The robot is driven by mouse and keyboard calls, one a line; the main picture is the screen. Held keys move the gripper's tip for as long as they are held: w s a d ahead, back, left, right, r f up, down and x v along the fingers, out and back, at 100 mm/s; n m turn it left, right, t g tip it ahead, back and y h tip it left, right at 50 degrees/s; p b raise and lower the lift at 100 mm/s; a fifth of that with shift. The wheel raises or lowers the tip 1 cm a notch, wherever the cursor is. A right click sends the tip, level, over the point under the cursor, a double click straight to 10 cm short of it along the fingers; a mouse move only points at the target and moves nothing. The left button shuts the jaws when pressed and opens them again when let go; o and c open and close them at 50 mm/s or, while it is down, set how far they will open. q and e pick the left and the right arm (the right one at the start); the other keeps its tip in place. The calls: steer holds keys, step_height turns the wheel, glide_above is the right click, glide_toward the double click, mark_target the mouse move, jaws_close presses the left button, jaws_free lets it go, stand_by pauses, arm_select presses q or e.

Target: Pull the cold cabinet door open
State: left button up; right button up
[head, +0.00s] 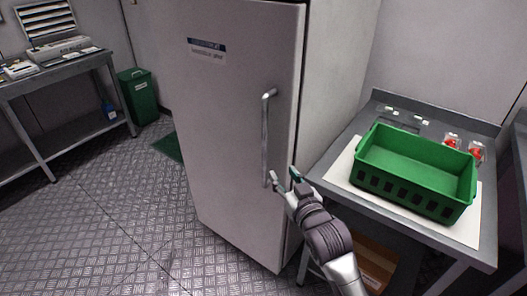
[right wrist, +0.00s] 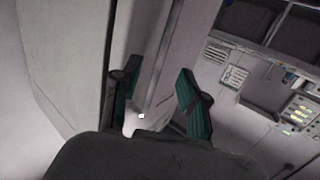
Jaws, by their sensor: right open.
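The cold cabinet (head: 340,70) stands in the middle of the head view. Its pale door (head: 225,120) looks shut, flush with the cabinet side. A vertical metal bar handle (head: 266,135) is on the door's right part. My right gripper (head: 282,177) is open at the handle's lower end. In the right wrist view its two green-padded fingers (right wrist: 155,98) stand apart, with the handle bar (right wrist: 163,58) running between them in the picture. I cannot tell if either finger touches the bar. My left gripper is not in view.
A grey table (head: 486,238) at right, close to my right arm, bears a green crate (head: 410,198) and clear packs with red fruit (head: 451,141). A green bin (head: 138,98) and a workbench (head: 60,66) are at left. The floor (head: 120,215) before the door is clear.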

steer(key=t, duration=0.1)
glide_toward(265, 136)
steer(key=d+v, duration=0.1)
steer(key=v, duration=0.1)
steer(key=shift+y, duration=0.4)
steer(key=x, duration=1.3)
steer(key=shift+w+a+f, duration=0.1)
steer(key=shift+a+f, duration=0.05)
steer(key=shift+a, duration=0.05)
jaws_close()
